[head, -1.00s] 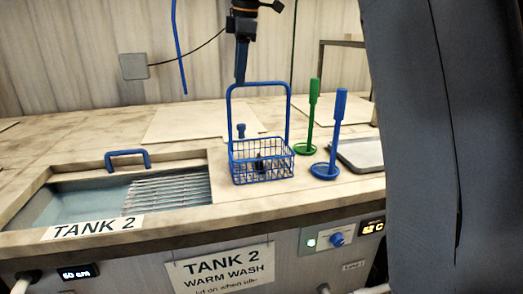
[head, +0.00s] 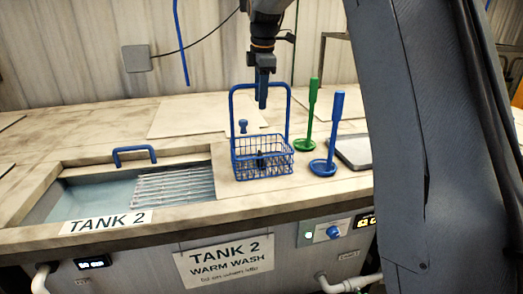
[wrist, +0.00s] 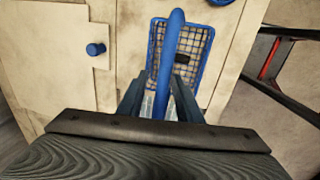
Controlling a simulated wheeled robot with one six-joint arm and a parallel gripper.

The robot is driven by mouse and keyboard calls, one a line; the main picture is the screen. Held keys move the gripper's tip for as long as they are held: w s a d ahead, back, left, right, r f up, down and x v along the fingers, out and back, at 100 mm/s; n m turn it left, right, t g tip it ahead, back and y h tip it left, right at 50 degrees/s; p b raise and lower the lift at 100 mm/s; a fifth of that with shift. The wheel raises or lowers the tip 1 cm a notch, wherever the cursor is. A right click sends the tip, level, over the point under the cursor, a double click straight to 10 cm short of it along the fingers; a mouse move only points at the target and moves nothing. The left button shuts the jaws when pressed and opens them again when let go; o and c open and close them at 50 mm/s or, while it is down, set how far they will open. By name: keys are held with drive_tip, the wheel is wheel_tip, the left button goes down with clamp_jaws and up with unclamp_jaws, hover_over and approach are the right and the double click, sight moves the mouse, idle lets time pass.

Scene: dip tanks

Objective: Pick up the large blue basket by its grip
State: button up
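The large blue basket (head: 263,166) stands upright on the counter, right of the tank opening. It has wire mesh sides, and its tall blue grip (head: 250,88) arches above it. In the wrist view the basket (wrist: 182,50) shows beyond the fingers. Its grip (wrist: 172,50) runs lengthwise down the picture, between the fingers. My gripper (head: 262,103) points down at the grip's top bar. The wrist view also shows my gripper (wrist: 160,97), open, with a gap between the fingers. Contact with the grip cannot be made out.
A green upright tool (head: 312,115) and a blue one (head: 335,130) stand right of the basket, near a grey tray (head: 357,152). Tank 2 (head: 100,195) is open at the left, with a blue handle (head: 134,154) behind it. A small blue knob (head: 243,127) stands behind the basket.

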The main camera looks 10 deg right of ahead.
drive_tip(key=shift+f, duration=0.1)
drive_tip(key=shift+c, duration=0.3)
clamp_jaws()
idle(1.1)
